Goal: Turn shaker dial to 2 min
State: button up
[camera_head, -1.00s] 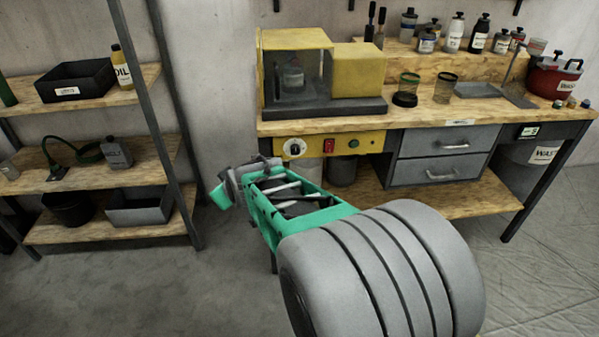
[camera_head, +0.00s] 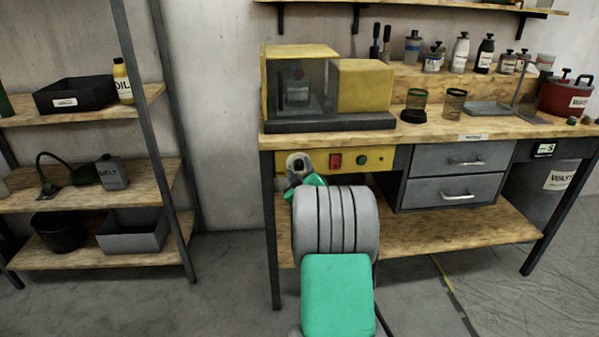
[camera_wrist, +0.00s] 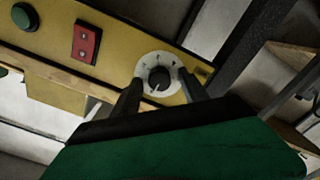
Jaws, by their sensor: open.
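The shaker dial (camera_wrist: 158,80) is a black knob on a white marked ring, set in a yellow panel (camera_wrist: 52,42). My gripper (camera_wrist: 160,85) is open, with one dark finger on each side of the knob in the wrist view. I cannot tell whether either finger touches it. A light pointer line on the knob points toward the bottom of the wrist picture; the marks are too small to read. In the head view the panel (camera_head: 377,159) is under the bench top, and my gripper and arm largely cover the dial. The yellow shaker (camera_head: 364,88) with its clear-sided chamber stands above.
Beside the dial are a red switch (camera_wrist: 86,44) and a green button (camera_wrist: 25,16). Grey drawers (camera_head: 455,176) are right of the panel. Glass cups, bottles and a red pot (camera_head: 567,95) stand on the bench. A shelf rack (camera_head: 150,150) stands at left, with open floor between.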

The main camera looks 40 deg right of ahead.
grip_shut()
dwell(0.5)
